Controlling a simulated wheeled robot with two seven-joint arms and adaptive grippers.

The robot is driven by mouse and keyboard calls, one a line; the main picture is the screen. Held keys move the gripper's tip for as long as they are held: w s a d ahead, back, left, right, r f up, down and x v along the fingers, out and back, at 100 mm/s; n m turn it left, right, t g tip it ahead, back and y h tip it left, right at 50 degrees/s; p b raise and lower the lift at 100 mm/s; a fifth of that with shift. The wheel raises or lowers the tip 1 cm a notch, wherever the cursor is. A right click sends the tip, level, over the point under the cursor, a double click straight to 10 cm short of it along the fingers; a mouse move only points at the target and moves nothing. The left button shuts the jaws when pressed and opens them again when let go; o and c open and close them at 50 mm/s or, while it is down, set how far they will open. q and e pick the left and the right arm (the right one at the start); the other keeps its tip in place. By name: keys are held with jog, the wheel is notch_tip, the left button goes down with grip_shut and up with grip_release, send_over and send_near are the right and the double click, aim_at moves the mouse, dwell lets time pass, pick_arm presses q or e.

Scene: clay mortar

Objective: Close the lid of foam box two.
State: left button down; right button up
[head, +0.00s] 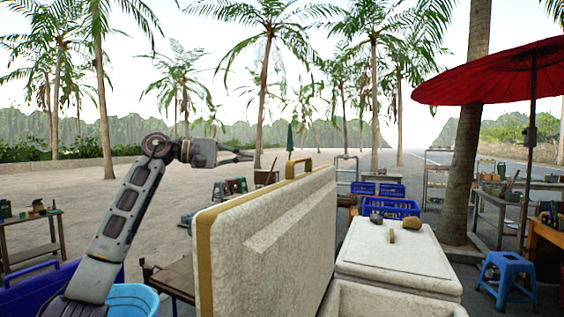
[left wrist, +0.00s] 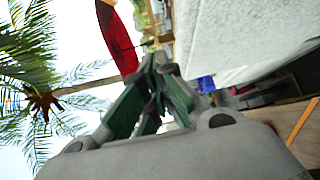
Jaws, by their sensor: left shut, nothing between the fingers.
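A large white foam lid (head: 270,240) with a tan edge and a tan handle on top stands upright, open, in the middle of the head view. Its speckled pale surface also shows at the upper right of the left wrist view (left wrist: 245,35). My left gripper (head: 250,156) is shut and empty, raised beyond the lid's top edge, to the left of the handle and apart from it. Its green-padded fingers meet in the left wrist view (left wrist: 158,70). The box under the upright lid is mostly hidden. My right gripper is out of view.
A white foam box with a flat closed lid (head: 398,258) stands right of the upright lid, with stones (head: 411,223) on top. Blue crates (head: 390,207) stand behind it. A blue stool (head: 505,270) and a red umbrella (head: 500,75) are at right. A light-blue bucket (head: 133,300) is at lower left.

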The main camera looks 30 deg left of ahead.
pick_arm(q)
jog(key=s+r, duration=0.1)
jog(key=s+r+m+y, duration=0.1)
jog(key=shift+s+a+m, duration=0.3)
jog(key=shift+s+a, duration=0.1)
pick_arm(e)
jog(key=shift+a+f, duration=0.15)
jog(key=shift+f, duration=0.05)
pick_arm(q)
jog(key=shift+w+d, duration=0.1)
jog(key=s+d+p+x, duration=0.2)
jog(key=x, duration=1)
jog(key=shift+w+d+f, duration=0.2)
jog(key=shift+w, duration=0.1)
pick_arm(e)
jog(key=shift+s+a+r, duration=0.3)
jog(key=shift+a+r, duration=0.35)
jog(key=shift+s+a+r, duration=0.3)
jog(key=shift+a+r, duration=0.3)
pick_arm(q)
jog(key=shift+d+p, duration=0.1)
jog(key=shift+p, duration=0.25)
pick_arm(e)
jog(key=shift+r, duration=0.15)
